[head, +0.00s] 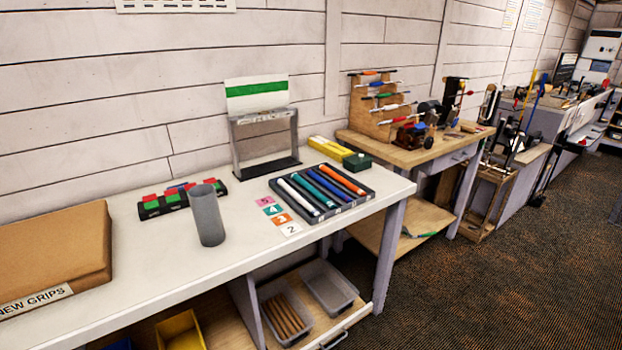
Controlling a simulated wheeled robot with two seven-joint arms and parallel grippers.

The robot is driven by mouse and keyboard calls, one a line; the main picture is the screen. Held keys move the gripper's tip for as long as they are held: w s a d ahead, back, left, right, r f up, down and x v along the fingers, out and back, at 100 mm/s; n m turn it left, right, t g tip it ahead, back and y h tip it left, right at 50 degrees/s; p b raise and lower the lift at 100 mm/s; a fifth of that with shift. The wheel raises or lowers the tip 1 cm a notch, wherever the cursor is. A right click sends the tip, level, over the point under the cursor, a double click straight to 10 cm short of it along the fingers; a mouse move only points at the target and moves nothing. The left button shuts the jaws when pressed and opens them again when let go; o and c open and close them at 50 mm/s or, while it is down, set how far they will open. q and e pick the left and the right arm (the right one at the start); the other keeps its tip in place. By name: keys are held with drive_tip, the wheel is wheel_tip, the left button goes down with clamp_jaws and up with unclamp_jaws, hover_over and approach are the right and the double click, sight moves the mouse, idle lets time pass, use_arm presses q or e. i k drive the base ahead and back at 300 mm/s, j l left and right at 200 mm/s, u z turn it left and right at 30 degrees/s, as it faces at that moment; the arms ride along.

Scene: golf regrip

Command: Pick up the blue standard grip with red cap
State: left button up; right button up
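A dark tray (358,203) on the white bench holds several long grips side by side: white, teal, blue and orange. A blue grip (331,185) lies in it between the teal and orange ones. No red cap can be made out on it at this size. A small black holder (150,213) with red and green pieces stands further left, with a bit of blue showing at its back. Neither of my grippers is in view.
A grey cylinder (206,216) stands upright on the bench (245,235), in front of the black holder. A cardboard box (50,258) labelled NEW GRIPS is at the left. Numbered cards (281,219) lie left of the tray. A framed stand (265,142) and yellow box (330,148) are behind.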

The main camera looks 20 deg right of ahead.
sight(309, 172)
drive_tip(key=i+l, duration=0.15)
drive_tip(key=l, duration=0.25)
drive_tip(key=i+l+u, duration=0.15)
drive_tip(key=l, duration=0.25)
drive_tip(key=i+l, duration=0.15)
drive_tip(key=l, duration=0.25)
drive_tip(key=i+l+u, duration=0.15)
drive_tip(key=l, duration=0.3)
drive_tip(key=i+l, duration=0.15)
drive_tip(key=l, duration=0.25)
drive_tip(key=i+l+u, duration=0.15)
drive_tip(key=l, duration=0.75)
drive_tip(key=i+u, duration=0.05)
